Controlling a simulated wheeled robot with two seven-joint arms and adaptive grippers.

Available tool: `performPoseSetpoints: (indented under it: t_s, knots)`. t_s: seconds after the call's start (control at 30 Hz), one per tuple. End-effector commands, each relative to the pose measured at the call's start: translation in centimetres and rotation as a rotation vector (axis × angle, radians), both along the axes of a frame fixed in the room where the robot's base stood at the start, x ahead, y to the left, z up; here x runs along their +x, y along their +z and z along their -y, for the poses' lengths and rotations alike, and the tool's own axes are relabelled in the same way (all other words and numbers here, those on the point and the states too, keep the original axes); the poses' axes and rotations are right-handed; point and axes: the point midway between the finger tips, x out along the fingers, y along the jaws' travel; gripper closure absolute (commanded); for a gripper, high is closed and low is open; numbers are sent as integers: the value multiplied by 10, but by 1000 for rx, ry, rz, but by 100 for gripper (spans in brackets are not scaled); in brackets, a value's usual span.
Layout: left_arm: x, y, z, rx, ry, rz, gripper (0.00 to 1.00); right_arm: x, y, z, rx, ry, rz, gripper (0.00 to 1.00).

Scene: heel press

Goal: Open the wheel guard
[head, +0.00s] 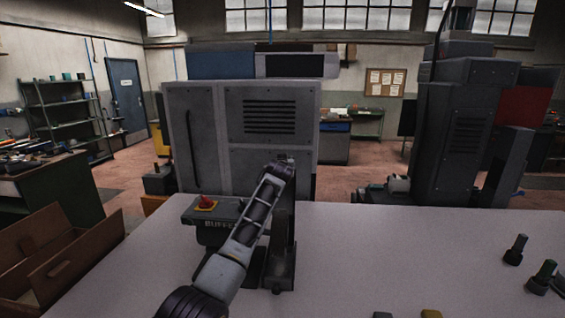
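A dark bench machine (216,224) lettered "BUFFE…" stands on the pale table, with a red knob on a yellow base (205,203) on top. My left arm reaches up across its right part and hides much of it. A dark upright part (284,235) shows just right of the arm; it may be the wheel guard, but I cannot tell whether it is open. My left gripper (284,161) is at the top of this upright part. Its fingers are too dark and small to read, and contact is unclear. My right gripper is out of view.
The pale table (400,250) is clear right of the machine. Dark bolt-like pieces (541,276) stand at its right edge, and a yellow piece (431,313) lies at the front. A wooden crate (58,262) is at the left. A large grey cabinet (240,135) stands behind.

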Motion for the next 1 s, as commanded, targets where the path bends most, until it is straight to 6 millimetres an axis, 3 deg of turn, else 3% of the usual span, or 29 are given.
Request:
performPoseSetpoints:
  t_s: [0.03, 0.53, 0.57, 0.7, 1.0]
  knots:
    - [0, -23, 1, 0, 2, -41, 100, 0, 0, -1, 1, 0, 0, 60]
    - [1, -25, 2, 1, 3, -49, 100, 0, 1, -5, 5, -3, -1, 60]
    - [1, -25, 2, 1, 3, -49, 68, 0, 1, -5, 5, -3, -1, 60]
    - [1, -25, 2, 2, 3, -49, 50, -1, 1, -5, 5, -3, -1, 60]
    - [2, -25, 1, 2, 5, -49, 50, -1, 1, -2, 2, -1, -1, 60]
